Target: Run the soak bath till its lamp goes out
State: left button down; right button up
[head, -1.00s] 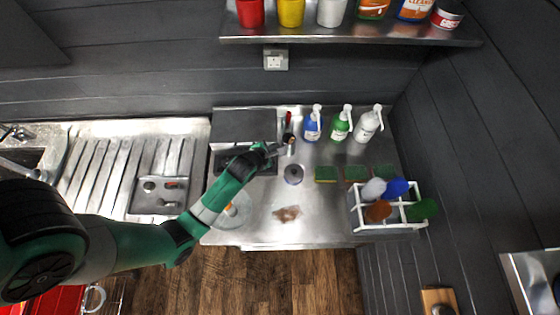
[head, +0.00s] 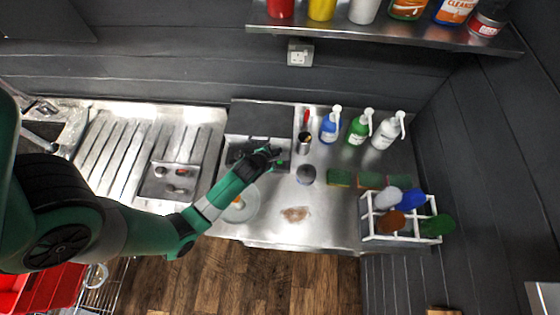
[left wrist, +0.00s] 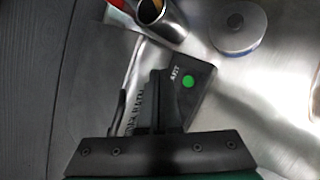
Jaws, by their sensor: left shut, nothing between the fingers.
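The soak bath (head: 232,140) seems to be the steel basin with a dark raised lid (head: 262,117) on the counter by the back wall. In the left wrist view a small dark panel (left wrist: 203,98) carries white lettering and a bright green disc (left wrist: 188,81); I cannot tell whether the disc is a lit lamp or a button. My left gripper (head: 275,154) is shut and empty at the bath's right front. In the left wrist view its fingers (left wrist: 160,78) are close beside the panel; contact is unclear. My right gripper is not in view.
A steel cup (head: 305,142) and a grey round puck (head: 306,175) stand just right of the gripper. A brown stain (head: 295,214) marks the front counter.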

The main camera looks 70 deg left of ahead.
aim_at(278, 161)
pick_arm(q)
notch_tip(278, 161, down, 6)
jog(key=b, duration=0.4)
jog(key=shift+r, duration=0.15)
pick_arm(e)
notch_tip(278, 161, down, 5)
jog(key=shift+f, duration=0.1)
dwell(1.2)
pick_arm(q)
jog(key=shift+f+b, duration=0.45)
jog(key=shift+b, duration=0.1)
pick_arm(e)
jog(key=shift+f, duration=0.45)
pick_arm(q)
jog(key=shift+f+b, duration=0.35)
jog(key=shift+b, duration=0.05)
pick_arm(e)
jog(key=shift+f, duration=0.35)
pick_arm(q)
jog(key=shift+r, duration=0.1)
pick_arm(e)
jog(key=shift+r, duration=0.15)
pick_arm(q)
jog(key=shift+r+p, duration=0.7)
jog(key=shift+p, duration=0.05)
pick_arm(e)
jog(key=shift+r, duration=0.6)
